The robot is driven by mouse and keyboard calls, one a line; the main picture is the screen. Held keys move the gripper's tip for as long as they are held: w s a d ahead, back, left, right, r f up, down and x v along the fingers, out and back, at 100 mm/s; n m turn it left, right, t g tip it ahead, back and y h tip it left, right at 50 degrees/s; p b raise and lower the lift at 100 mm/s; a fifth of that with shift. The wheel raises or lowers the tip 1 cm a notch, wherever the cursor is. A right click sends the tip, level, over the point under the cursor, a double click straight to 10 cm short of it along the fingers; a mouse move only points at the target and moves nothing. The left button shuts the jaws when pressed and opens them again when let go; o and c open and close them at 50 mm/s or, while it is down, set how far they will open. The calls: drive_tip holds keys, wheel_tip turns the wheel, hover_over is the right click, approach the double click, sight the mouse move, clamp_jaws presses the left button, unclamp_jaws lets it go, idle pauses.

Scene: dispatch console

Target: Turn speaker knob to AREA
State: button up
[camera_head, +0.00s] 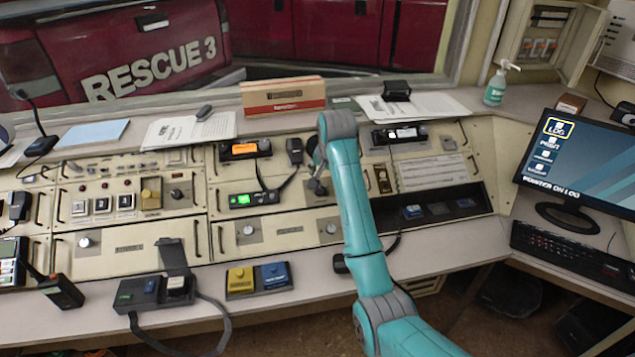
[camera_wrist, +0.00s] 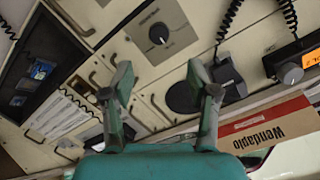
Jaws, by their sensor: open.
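In the wrist view a round dark knob (camera_wrist: 158,34) sits on a grey square plate set in a cream console panel. A small label and marks are around it, too small to read, so I cannot tell its setting. My gripper (camera_wrist: 160,80) is open and empty. The knob lies beyond the fingertips, between them in the picture and apart from them. In the head view my gripper (camera_head: 318,183) is over the middle of the console, mostly hidden by my teal arm, which also covers part of the panel there.
A handset on a cradle (camera_wrist: 215,85) is beside the right finger in the wrist view. A monitor (camera_head: 580,160) is at the right. Yellow and blue button boxes (camera_head: 258,279) lie on the front desk.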

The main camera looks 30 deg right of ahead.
sight(320, 190)
drive_tip(key=x, duration=1)
drive_tip(key=shift+d+f, duration=0.1)
drive_tip(key=shift+f, duration=0.25)
clamp_jaws()
